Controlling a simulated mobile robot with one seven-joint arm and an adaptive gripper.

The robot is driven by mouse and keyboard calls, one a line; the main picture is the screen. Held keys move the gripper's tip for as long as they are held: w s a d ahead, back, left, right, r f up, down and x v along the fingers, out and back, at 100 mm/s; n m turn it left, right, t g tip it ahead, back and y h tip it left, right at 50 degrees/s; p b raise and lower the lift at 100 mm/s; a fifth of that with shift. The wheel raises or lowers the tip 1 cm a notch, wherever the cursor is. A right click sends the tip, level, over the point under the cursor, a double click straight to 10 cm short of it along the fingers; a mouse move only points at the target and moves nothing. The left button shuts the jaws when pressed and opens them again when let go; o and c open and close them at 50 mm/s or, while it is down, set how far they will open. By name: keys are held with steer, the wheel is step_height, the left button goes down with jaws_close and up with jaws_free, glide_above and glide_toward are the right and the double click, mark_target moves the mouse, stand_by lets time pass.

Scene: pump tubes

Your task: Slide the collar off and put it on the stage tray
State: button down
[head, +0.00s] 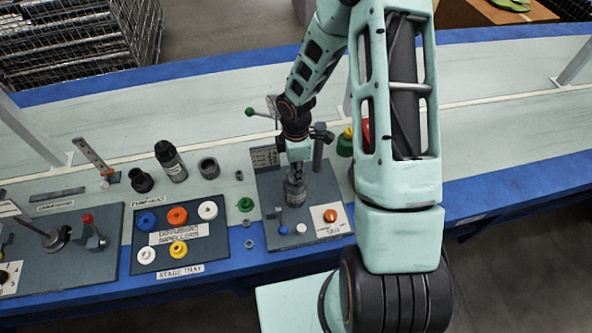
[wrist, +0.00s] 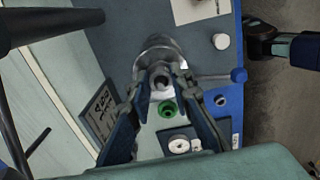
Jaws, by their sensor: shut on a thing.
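My gripper (head: 297,178) points down over the grey fixture plate (head: 268,185) right of the stage tray. In the wrist view its fingers (wrist: 166,90) are shut on a grey metal ring-like part, which I take to be the collar (wrist: 162,80). A wider metal cylinder (wrist: 158,50) shows right behind it; I cannot tell whether the collar is still around a shaft. In the head view the gripper partly hides this grey cylinder (head: 296,193). The stage tray (head: 217,240) is dark, labelled in front, and holds blue, orange, white and yellow rings. Its corner shows in the wrist view (wrist: 190,131).
A green ring (head: 245,204) and small grey rings (head: 249,243) lie between tray and fixture. An orange knob (head: 330,215) and a post (head: 318,150) stand on the fixture. Dark cylinders (head: 172,163) stand behind the tray. A lever fixture (head: 55,240) is at left.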

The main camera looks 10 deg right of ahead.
steer(key=shift+r+p, duration=0.65)
steer(key=shift+r, duration=0.1)
stand_by(0.5)
steer(key=shift+r+p, duration=1.75)
steer(key=shift+r, duration=0.45)
steer(key=shift+s+f, duration=0.15)
steer(key=shift+f, duration=0.05)
